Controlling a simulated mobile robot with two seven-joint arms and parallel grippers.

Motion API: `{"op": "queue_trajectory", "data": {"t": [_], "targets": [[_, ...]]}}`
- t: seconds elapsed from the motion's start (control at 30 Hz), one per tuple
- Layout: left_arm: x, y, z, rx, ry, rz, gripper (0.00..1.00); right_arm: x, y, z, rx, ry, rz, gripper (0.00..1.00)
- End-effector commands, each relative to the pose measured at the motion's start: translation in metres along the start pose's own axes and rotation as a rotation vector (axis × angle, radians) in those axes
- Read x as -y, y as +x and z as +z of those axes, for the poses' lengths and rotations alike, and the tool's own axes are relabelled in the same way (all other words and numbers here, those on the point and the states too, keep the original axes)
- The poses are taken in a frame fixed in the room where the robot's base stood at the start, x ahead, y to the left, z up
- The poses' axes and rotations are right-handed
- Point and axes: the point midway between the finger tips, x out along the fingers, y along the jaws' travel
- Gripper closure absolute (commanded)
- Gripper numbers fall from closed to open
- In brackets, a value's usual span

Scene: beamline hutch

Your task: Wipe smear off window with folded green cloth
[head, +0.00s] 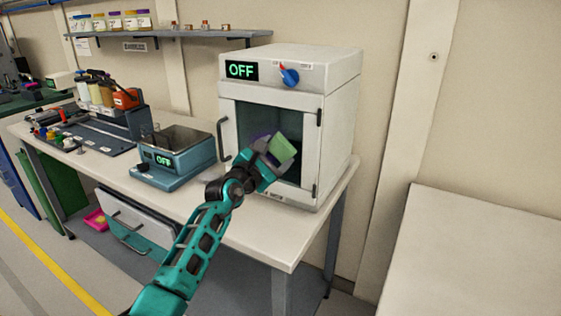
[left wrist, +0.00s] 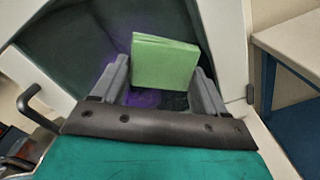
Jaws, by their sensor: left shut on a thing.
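The folded green cloth (head: 283,149) is held in my left gripper (head: 270,155), in front of the dark window (head: 247,117) of the white cabinet (head: 338,120). In the left wrist view the cloth (left wrist: 165,64) stands between the two grey fingers, which are shut on it. A purple smear (left wrist: 142,98) shows on the window (left wrist: 60,50) around and below the cloth, with a fainter patch at left. Whether the cloth touches the glass I cannot tell. The cloth and gripper hide part of the smear. My right gripper is not in view.
The cabinet's door handle (head: 223,140) stands out left of the window. A blue bath (head: 175,150) reading OFF is to the left on the white bench (head: 240,222). A wall shelf (head: 170,33) hangs above. Another pale tabletop (head: 480,260) is at right.

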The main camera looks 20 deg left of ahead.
Motion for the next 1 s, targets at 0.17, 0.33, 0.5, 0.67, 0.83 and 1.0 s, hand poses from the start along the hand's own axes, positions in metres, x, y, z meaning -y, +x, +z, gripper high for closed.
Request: {"op": "queue_trajectory", "data": {"t": [0.17, 0.33, 0.5, 0.67, 0.83, 1.0], "targets": [[-0.017, -0.001, -0.011, -0.002, 0.008, 0.013, 0.55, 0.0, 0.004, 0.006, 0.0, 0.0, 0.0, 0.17], [-0.019, -0.001, -0.014, -0.004, 0.006, 0.009, 0.55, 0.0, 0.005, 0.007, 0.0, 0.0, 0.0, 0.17], [-0.026, -0.002, -0.023, -0.005, 0.007, 0.007, 0.55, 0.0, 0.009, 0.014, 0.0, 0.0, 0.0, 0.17], [-0.037, -0.003, -0.033, -0.006, 0.007, 0.004, 0.55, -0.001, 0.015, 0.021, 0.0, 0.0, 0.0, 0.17], [-0.045, -0.004, -0.038, -0.006, 0.005, 0.003, 0.55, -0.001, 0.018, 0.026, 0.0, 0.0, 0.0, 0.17], [-0.049, -0.004, -0.04, -0.006, 0.003, 0.002, 0.55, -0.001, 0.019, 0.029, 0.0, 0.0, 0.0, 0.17]]}}
